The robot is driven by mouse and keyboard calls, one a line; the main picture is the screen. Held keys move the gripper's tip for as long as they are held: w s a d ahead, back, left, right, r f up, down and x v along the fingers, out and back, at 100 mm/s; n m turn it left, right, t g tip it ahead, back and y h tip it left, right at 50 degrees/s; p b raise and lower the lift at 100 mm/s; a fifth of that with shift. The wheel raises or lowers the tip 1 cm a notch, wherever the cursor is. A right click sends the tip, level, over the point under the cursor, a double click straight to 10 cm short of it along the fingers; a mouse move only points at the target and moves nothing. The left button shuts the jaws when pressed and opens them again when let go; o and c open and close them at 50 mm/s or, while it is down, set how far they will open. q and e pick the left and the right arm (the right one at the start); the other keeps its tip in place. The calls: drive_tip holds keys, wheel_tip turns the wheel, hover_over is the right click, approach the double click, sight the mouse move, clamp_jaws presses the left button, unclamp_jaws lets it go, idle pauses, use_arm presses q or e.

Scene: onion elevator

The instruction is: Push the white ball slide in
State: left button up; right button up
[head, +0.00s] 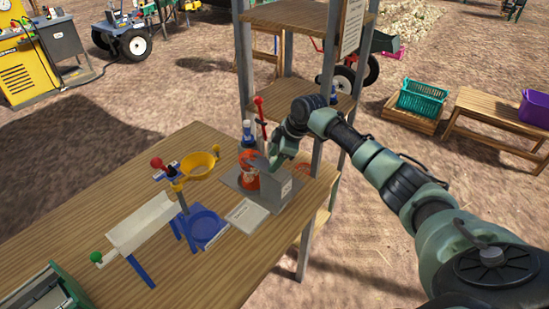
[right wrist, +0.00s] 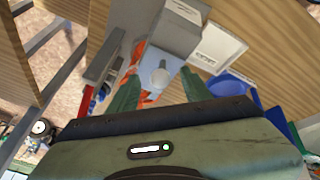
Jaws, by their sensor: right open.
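The white ball (right wrist: 160,77) is a knob on a pale blue-grey slide (right wrist: 166,62) at a grey housing (right wrist: 178,25), in the right wrist view. My right gripper (right wrist: 158,71) is open, with one green finger on each side of the knob in that view. I cannot tell whether a finger touches it. In the head view my right gripper (head: 275,161) is at the grey housing (head: 279,190) on the table, beside an orange-red part (head: 248,179); the white knob is hidden there. My left gripper is not in view.
The wooden table (head: 240,262) also holds a yellow ring funnel (head: 198,166), a blue dish (head: 204,227), a white chute (head: 140,224) with a green ball (head: 96,257), and a white sign plate (head: 246,216). A metal-post shelf rack (head: 283,18) stands close behind the housing.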

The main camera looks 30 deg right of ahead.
wheel_tip(320, 180, up, 6)
drive_tip(key=p, duration=0.5)
idle(0.5)
